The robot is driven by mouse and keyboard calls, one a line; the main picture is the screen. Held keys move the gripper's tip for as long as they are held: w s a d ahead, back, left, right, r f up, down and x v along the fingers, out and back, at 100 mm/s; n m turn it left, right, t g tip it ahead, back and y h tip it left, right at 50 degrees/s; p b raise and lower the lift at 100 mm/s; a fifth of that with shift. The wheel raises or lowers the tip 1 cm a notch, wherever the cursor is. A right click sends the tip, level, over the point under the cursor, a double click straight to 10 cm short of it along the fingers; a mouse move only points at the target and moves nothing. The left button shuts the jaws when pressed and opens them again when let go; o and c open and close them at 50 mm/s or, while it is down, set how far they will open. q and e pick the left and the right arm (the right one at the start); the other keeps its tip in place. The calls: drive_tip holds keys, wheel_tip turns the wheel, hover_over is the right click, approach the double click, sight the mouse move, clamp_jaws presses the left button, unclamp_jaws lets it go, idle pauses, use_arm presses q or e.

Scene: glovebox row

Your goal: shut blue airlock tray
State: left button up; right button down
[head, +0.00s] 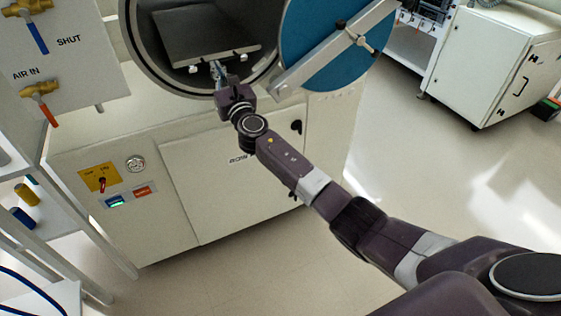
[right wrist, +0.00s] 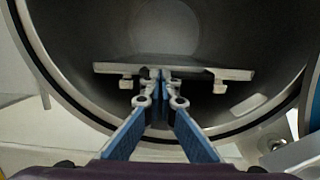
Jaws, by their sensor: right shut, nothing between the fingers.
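The airlock with the blue door (head: 318,42) is open, its door swung out to the right. The tray (head: 200,32) is a flat grey plate inside the round chamber (head: 133,50). In the right wrist view the tray (right wrist: 215,72) shows edge-on, with small brackets under its front edge. My right gripper (head: 217,72) is shut and empty, with its tips at the middle of the tray's front edge. The right wrist view shows its blue fingers (right wrist: 161,80) together there; whether they touch the tray I cannot tell. My left gripper is not in view.
A yellow switch plate (head: 99,178) and a gauge (head: 135,163) are on the white cabinet (head: 190,215) below the chamber. Valves with blue and orange levers (head: 38,38) are at upper left. A shelf rack stands lower left.

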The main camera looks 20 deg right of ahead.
drive_tip(key=shift+s+f, duration=1)
drive_tip(key=shift+s, duration=4.75)
drive_tip(key=s+d+f+m+g+h, duration=0.1)
drive_tip(key=s+d+f+m+g, duration=0.2)
drive_tip(key=f, duration=0.9)
drive_tip(key=s+d+f+m+g, duration=0.1)
drive_tip(key=s+f+m+g, duration=0.3)
drive_tip(key=f, duration=0.8)
drive_tip(key=s+d+f+m+g+h, duration=0.1)
drive_tip(key=d+f+m, duration=0.3)
drive_tip(key=f, duration=0.8)
drive_tip(key=s+f+m+g, duration=0.4)
drive_tip(key=s+f+m, duration=0.6)
drive_tip(key=s+f, duration=0.85)
drive_tip(key=s+f+m+g, duration=0.2)
drive_tip(key=s+f+m, duration=0.2)
drive_tip(key=s, duration=0.8)
drive_tip(key=s+f+m+g, duration=0.2)
drive_tip(key=s+f+m, duration=0.2)
drive_tip(key=s, duration=0.9)
drive_tip(key=s+f+m+g+y, duration=0.1)
drive_tip(key=s+f+m+g, duration=0.2)
drive_tip(key=s, duration=0.9)
wheel_tip(320, 180, down, 5)
drive_tip(key=shift+s+a+r+m+p, duration=0.25)
drive_tip(key=shift+m+p, duration=0.15)
drive_tip(key=shift+m, duration=0.7)
